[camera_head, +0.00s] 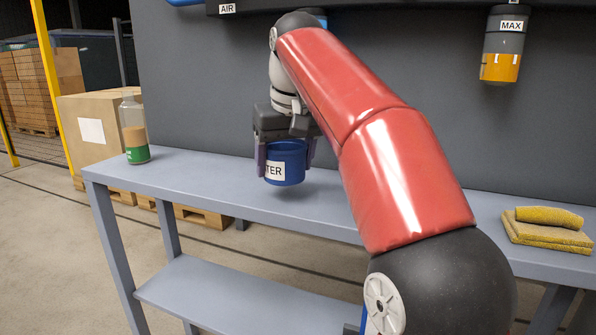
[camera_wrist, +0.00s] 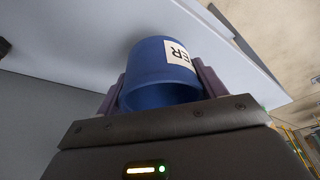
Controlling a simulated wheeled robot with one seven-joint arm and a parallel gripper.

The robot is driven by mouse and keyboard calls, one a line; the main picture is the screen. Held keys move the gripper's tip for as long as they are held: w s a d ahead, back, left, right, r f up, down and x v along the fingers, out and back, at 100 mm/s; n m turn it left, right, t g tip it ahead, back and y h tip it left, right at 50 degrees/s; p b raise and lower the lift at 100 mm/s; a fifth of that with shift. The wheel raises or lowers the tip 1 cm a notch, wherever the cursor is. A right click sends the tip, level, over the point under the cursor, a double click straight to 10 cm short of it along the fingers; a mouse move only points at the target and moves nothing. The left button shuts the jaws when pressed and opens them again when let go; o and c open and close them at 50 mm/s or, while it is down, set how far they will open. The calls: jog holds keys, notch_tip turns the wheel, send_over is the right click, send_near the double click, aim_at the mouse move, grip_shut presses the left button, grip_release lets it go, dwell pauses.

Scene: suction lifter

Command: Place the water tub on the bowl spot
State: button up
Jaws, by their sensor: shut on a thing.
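The water tub (camera_head: 287,158) is a blue, open cylinder with a white label whose visible letters read "TER". My gripper (camera_head: 286,162) is shut on it, one finger on each side. The tub hangs upright a little above the grey bench (camera_head: 215,183), with a soft shadow under it. In the wrist view the blue tub (camera_wrist: 160,72) sits between the two purplish finger pads of my gripper (camera_wrist: 160,88). I cannot make out a marked bowl spot; my arm hides part of the bench.
A bottle (camera_head: 134,129) with a green label stands at the bench's left end. Folded yellow cloths (camera_head: 546,230) lie at the right. A canister marked MAX (camera_head: 503,45) hangs on the dark back panel (camera_head: 200,80). The bench around the tub is clear.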

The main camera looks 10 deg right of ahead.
aim_at(297, 186)
jog(key=shift+w+d+f, duration=0.35)
jog(key=shift+w+d, duration=0.1)
jog(key=shift+w, duration=0.15)
jog(key=shift+w+d+f, duration=0.35)
jog(key=shift+w+d, duration=0.05)
jog(key=shift+w, duration=0.15)
jog(key=shift+w+d+f, duration=0.45)
jog(key=shift+w+f, duration=0.15)
jog(key=shift+w+d+f, duration=0.4)
jog(key=shift+w+f, duration=0.15)
jog(key=shift+w, duration=0.05)
jog(key=shift+f+b, duration=0.1)
jog(key=shift+b, duration=0.2)
jog(key=o, duration=1)
jog(key=shift+r, duration=0.4)
jog(key=shift+s+r+p, duration=0.2)
jog(key=shift+r+p, duration=0.35)
jog(key=shift+r, duration=0.05)
jog(key=s+b, duration=0.1)
jog(key=s, duration=0.3)
jog(key=s+d+b, duration=0.1)
jog(key=s, duration=0.3)
jog(key=s+d+b, duration=0.1)
jog(key=s, duration=0.3)
jog(key=shift+f, duration=0.3)
